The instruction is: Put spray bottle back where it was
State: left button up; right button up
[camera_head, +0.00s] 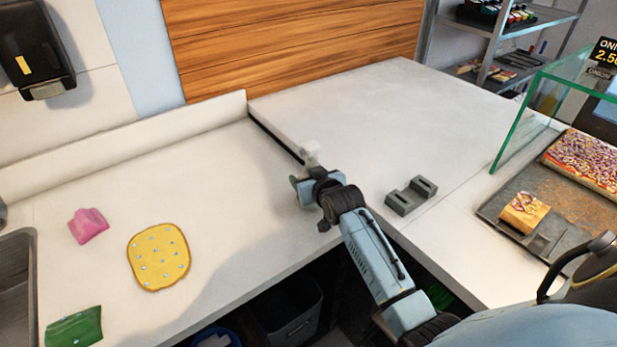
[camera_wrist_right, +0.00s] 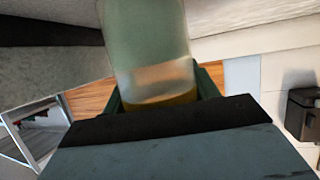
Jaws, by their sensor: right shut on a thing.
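The spray bottle (camera_wrist_right: 148,45) fills the top middle of the right wrist view, a pale translucent body with yellowish liquid showing close to the gripper. Its whitish top (camera_head: 311,151) shows in the head view just past my right gripper (camera_head: 307,180). My right gripper is shut on the bottle, above the white counter near the seam between its two sections. Much of the bottle is hidden behind the gripper in the head view. My left gripper is in neither view.
A yellow spotted sponge cloth (camera_head: 158,257), a pink cloth (camera_head: 88,226) and a green item (camera_head: 74,327) lie on the left counter beside the sink (camera_head: 18,290). A grey block (camera_head: 411,196) sits right of my gripper. A pizza tray (camera_head: 490,208) and glass guard (camera_head: 520,115) stand at right.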

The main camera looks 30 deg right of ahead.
jog(key=o, duration=1.2)
jog(key=shift+f, duration=0.1)
jog(key=shift+r, duration=0.2)
jog(key=p+v, duration=0.1)
jog(key=v, duration=1.1)
jog(key=shift+p, duration=0.3)
jog(key=shift+a+f, duration=0.1)
